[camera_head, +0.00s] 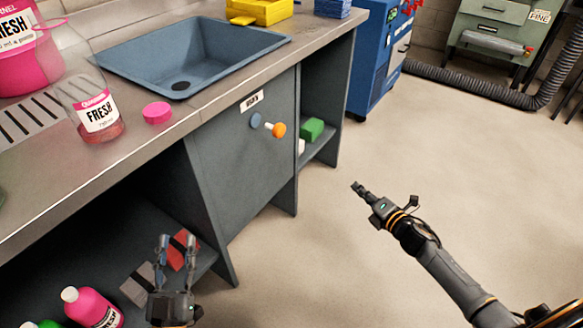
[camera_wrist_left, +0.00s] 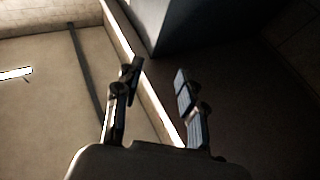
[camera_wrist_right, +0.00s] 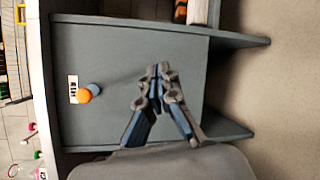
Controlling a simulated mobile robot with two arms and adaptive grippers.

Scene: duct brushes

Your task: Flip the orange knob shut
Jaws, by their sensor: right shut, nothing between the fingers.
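The orange knob (camera_head: 279,130) sticks out from the front of a grey cabinet door, next to a round blue piece (camera_head: 256,120) and below a small white label. The orange knob also shows in the right wrist view (camera_wrist_right: 84,96), left of the fingers. My right gripper (camera_head: 358,188) is shut and empty, out over the floor to the right of the knob and apart from it. Its closed fingertips show in the right wrist view (camera_wrist_right: 158,72). My left gripper (camera_head: 178,240) is open and empty, low in front of the bench's lower shelf. Its spread fingers show in the left wrist view (camera_wrist_left: 158,75).
A counter (camera_head: 215,95) with a blue sink (camera_head: 180,60) runs above the door. A pink cap (camera_head: 157,112) and a bottle (camera_head: 98,118) stand on it. A red block (camera_head: 180,250) and pink bottle (camera_head: 92,307) are low left.

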